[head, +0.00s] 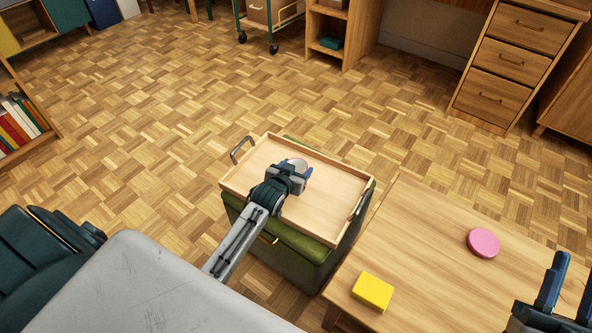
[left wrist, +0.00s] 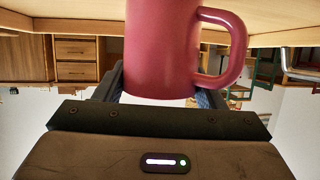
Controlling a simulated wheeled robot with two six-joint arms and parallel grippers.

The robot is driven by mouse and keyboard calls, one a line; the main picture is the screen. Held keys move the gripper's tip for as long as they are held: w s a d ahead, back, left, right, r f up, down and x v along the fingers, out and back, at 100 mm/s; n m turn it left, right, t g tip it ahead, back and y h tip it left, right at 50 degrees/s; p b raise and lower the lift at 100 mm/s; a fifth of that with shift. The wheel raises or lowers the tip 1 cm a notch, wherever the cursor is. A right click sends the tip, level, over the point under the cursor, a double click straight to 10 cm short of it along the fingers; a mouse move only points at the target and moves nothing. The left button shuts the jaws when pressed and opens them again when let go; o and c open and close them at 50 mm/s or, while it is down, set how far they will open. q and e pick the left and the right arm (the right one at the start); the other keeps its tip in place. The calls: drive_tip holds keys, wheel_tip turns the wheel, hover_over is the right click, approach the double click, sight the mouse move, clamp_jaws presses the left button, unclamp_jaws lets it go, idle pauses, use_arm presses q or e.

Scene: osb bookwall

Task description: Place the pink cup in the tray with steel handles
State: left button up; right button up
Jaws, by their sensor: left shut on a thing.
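The wooden tray with steel handles (head: 330,222) rests on a green box-like stool (head: 285,255). My left gripper (head: 296,168) is over the middle of the tray, shut on the pink cup (head: 305,172), mostly hidden by the gripper in the head view. In the left wrist view the pink cup (left wrist: 160,50) fills the middle, its handle at the right, with the tray's wood (left wrist: 75,8) along the top edge. I cannot tell whether the cup touches the tray floor. My right gripper (head: 568,292) is open and empty at the lower right, by the table.
A low wooden table (head: 425,265) stands right of the tray, with a pink round disc (head: 484,242) and a yellow block (head: 372,292) on it. A drawer unit (head: 510,65) stands at the back right. Open parquet floor (head: 180,90) lies beyond the tray.

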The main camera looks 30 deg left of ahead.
idle(0.3)
use_arm(q)
drive_tip(key=o, duration=1.1)
drive_tip(key=shift+f, duration=0.1)
drive_tip(key=shift+o, duration=0.2)
